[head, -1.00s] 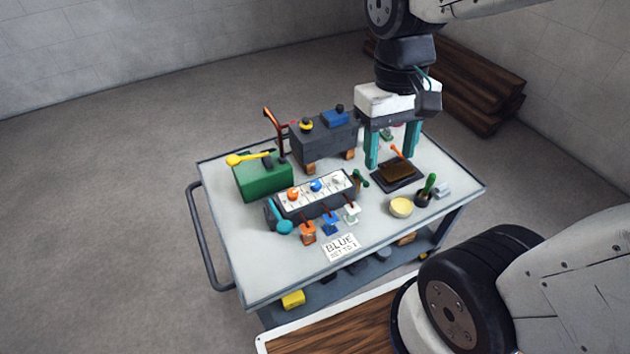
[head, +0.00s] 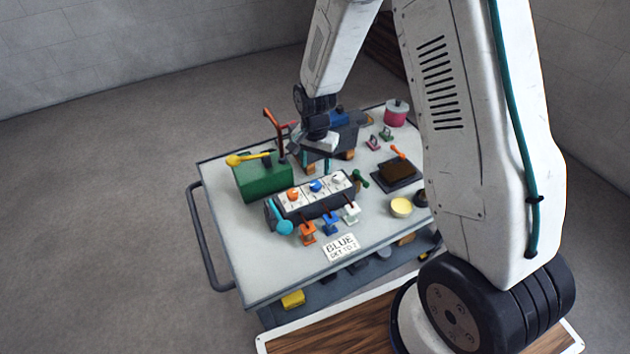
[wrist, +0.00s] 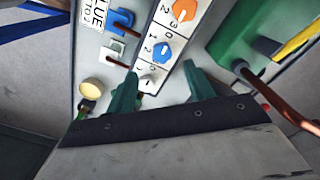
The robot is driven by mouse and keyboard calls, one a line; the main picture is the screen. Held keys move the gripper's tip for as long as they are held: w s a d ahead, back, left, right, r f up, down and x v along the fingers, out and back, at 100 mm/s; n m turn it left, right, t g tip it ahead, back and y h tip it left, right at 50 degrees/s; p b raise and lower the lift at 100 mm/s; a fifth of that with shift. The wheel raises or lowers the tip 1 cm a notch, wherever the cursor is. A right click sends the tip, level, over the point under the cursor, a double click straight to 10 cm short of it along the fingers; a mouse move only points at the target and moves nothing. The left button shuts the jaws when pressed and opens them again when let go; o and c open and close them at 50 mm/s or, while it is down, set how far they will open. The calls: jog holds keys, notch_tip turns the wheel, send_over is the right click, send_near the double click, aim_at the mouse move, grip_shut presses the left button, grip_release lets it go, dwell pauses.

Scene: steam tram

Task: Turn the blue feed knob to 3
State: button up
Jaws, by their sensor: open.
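The blue feed knob (head: 316,186) is the middle of three knobs on a white-topped panel (head: 301,201), between an orange knob (head: 293,194) and a white one (head: 338,178). In the wrist view the blue knob (wrist: 161,52) shows beside printed numerals; I cannot tell which one it points at. My gripper (head: 317,166) points down just behind the panel. Its teal fingers are open and empty. In the wrist view, the fingertips of my gripper (wrist: 160,67) frame the blue knob, with the white knob (wrist: 147,83) nearer the palm. No contact with the blue knob shows.
A card (head: 341,247) reads BLUE SET TO, its numeral unclear. Orange, blue and white levers (head: 330,224) stand along the panel's front. A green box (head: 262,179) with a yellow lever stands left.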

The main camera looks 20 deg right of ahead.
aim_at(315, 184)
jog(key=shift+w+f, duration=0.15)
jog(key=shift+f+m, duration=0.3)
notch_tip(315, 184, down, 7)
jog(key=c, duration=1)
